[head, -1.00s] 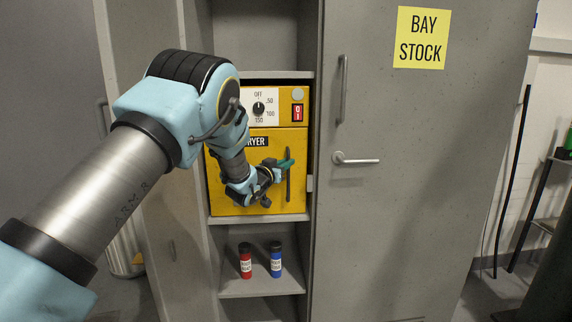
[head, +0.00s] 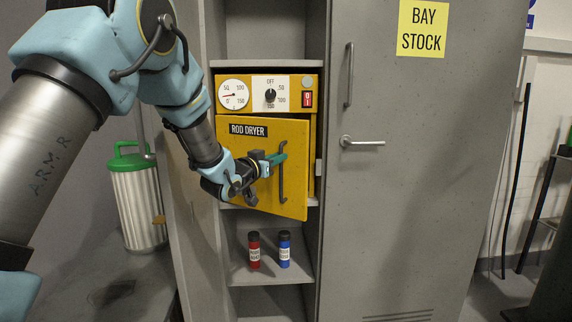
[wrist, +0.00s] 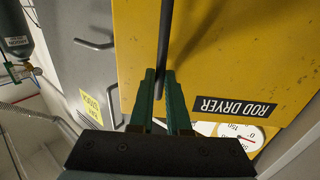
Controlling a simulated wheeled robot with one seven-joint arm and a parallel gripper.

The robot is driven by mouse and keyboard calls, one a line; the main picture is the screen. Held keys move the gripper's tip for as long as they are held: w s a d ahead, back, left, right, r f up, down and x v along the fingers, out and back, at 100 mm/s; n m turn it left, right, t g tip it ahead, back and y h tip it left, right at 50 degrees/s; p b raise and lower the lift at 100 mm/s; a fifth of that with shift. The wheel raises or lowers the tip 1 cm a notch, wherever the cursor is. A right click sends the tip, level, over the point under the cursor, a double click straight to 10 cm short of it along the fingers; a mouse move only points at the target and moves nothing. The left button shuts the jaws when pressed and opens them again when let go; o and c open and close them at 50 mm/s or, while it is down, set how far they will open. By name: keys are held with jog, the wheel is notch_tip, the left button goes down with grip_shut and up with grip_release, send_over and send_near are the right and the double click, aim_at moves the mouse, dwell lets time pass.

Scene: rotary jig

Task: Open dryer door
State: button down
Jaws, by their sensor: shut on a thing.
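The yellow dryer door (head: 258,185), labelled "ROD DRYER", stands partly open, its right edge swung out from the dryer body (head: 313,160). Its dark vertical handle (head: 282,178) is near the right edge. My gripper (head: 281,160), with green fingers, is shut on the upper part of this handle. In the wrist view the picture is upside down; the handle (wrist: 165,40) runs between the green fingers of my gripper (wrist: 163,85), in front of the yellow door (wrist: 230,50). The dryer's inside is hidden behind the door.
The dryer sits in a grey cabinet shelf bay. A red bottle (head: 254,250) and a blue bottle (head: 285,250) stand on the shelf below. A closed grey cabinet door (head: 420,180) is at right. A metal canister with a green lid (head: 138,205) stands at left.

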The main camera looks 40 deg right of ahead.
jog(key=shift+w+a+r+t+b, duration=0.1)
jog(key=shift+w+a+t+b, duration=0.2)
jog(key=shift+a, duration=0.45)
jog(key=shift+w+a+r+b, duration=0.1)
jog(key=shift+w+a, duration=0.3)
jog(key=shift+a, duration=0.35)
jog(key=c, duration=1.2)
grip_release()
jog(key=shift+w, duration=0.15)
jog(key=o, duration=0.3)
jog(key=shift+s+d+f, duration=0.1)
jog(key=shift+s+d, duration=0.05)
jog(key=shift+s, duration=0.15)
notch_tip(320, 180, up, 10)
jog(key=b, duration=0.1)
jog(key=shift+b, duration=0.3)
